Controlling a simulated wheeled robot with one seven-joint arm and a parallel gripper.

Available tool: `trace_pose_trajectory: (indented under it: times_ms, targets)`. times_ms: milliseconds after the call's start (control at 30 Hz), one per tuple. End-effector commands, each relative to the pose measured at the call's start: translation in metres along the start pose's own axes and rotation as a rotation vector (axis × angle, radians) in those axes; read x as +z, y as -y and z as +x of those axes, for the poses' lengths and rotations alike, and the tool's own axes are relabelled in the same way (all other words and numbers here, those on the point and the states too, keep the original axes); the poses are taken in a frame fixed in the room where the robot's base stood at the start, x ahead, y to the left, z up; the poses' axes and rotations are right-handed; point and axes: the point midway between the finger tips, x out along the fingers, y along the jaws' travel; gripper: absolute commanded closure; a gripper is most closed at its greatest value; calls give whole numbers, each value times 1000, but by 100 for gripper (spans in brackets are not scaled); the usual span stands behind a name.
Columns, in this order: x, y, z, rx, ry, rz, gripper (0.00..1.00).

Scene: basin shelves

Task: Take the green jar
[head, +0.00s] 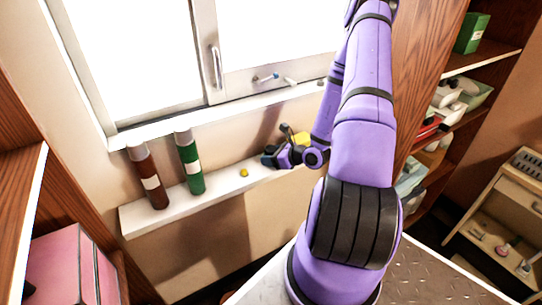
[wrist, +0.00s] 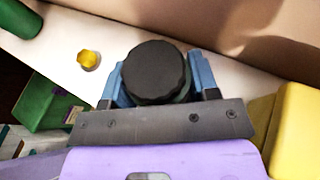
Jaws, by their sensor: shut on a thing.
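In the wrist view a jar with a ridged black lid (wrist: 153,70) sits between the two blue fingers of my gripper (wrist: 158,82). Only a sliver of dark green body shows under the lid; the rest is hidden. My gripper is shut on this jar. In the head view my gripper (head: 284,156) is at the right part of the white wall shelf (head: 222,182), below the window. There the jar is hard to tell apart from the fingers. I cannot tell whether the jar touches the shelf.
A green bottle (head: 190,163) and a brown bottle (head: 148,177) stand on the shelf's left part. A small yellow knob-like thing (head: 243,172) lies between them and my gripper. A yellow block (wrist: 298,130) is close on the right in the wrist view. Bare shelf surrounds the yellow knob.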

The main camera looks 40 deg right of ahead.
Motion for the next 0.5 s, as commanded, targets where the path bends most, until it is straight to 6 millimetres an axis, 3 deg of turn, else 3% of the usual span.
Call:
trace_pose_trajectory:
  times_ms: [500]
  targets:
    - [28, 0, -11, 1, 1, -3, 78]
